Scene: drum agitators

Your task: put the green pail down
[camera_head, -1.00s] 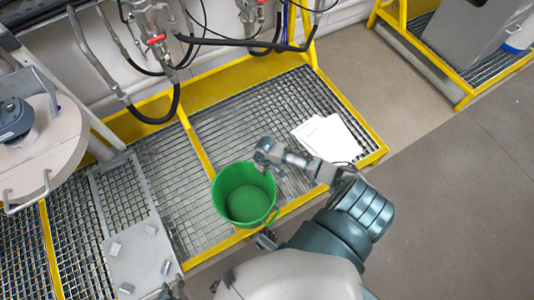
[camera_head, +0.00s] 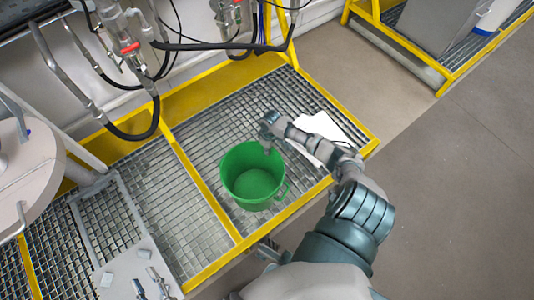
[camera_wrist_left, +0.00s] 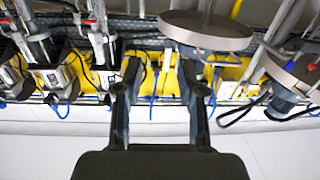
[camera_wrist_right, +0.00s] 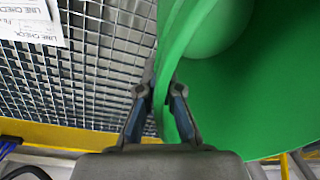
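The green pail (camera_head: 250,188) is upright over the metal grating, behind the front yellow rail. I cannot tell whether its base touches the grating. My right gripper (camera_head: 267,148) is at its far rim. In the right wrist view, the fingers of this gripper (camera_wrist_right: 160,92) straddle the wall of the pail (camera_wrist_right: 230,95) and are shut on it. My left gripper (camera_head: 149,281) is near the bottom left of the head view. In the left wrist view, its fingers (camera_wrist_left: 160,92) are wide apart with nothing between them.
White paper sheets (camera_head: 320,135) lie on the grating (camera_head: 205,150) right of the pail. A yellow frame edges the platform. Hoses and valves (camera_head: 130,50) hang behind. A round lid (camera_head: 30,170) is at left. Open grating lies left of the pail.

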